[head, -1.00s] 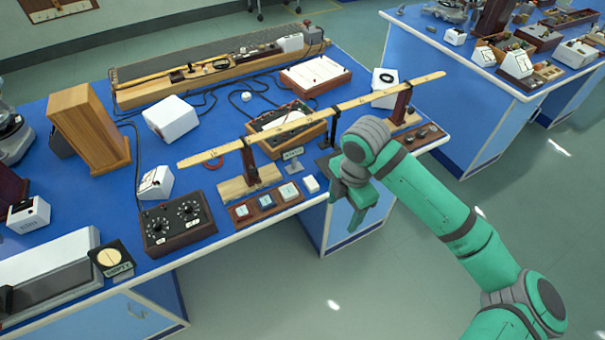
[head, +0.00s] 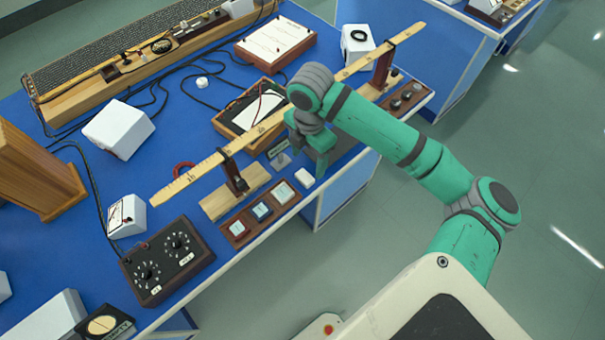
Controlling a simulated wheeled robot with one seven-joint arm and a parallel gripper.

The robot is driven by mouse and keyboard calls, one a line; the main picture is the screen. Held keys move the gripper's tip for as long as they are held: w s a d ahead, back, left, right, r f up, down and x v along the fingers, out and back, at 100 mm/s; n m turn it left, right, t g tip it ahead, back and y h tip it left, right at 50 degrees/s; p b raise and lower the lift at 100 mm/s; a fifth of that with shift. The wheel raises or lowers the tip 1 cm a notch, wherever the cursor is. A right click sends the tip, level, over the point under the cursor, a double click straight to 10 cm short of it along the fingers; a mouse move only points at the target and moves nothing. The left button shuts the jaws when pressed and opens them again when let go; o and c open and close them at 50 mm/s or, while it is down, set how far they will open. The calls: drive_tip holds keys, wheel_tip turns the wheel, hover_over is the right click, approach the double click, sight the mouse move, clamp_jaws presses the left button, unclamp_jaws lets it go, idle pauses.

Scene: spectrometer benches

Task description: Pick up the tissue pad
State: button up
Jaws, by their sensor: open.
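A small white block (head: 304,177), which looks like the tissue pad, lies on the blue bench near its front edge, right of the wooden tray with square pieces. My gripper (head: 314,163) points down just beside and above it, to its upper right in the picture. Its green fingers are open and nothing shows between them. The wrist hides part of the jaws, and the exact height above the bench is hard to tell.
A long wooden rule (head: 190,178) on stands runs behind my gripper. A small sign on a stand (head: 280,157) is close to its left. The wooden tray (head: 225,232) and black dial box (head: 190,285) line the front edge. Open floor lies to the right.

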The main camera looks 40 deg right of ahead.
sight(305, 176)
drive_tip(key=shift+w+f, duration=0.2)
drive_tip(key=shift+f, duration=1)
drive_tip(key=shift+a+f, duration=0.2)
drive_tip(key=shift+f, duration=0.1)
drive_tip(key=f, duration=0.3)
drive_tip(key=shift+s+a+f, duration=0.1)
drive_tip(key=shift+a+f, duration=0.05)
drive_tip(key=shift+a, duration=0.15)
drive_tip(key=shift+s+d+f, duration=0.1)
drive_tip(key=shift+f, duration=0.55)
drive_tip(key=shift+c, duration=0.4)
drive_tip(key=c, duration=1)
drive_tip(key=shift+c, duration=0.2)
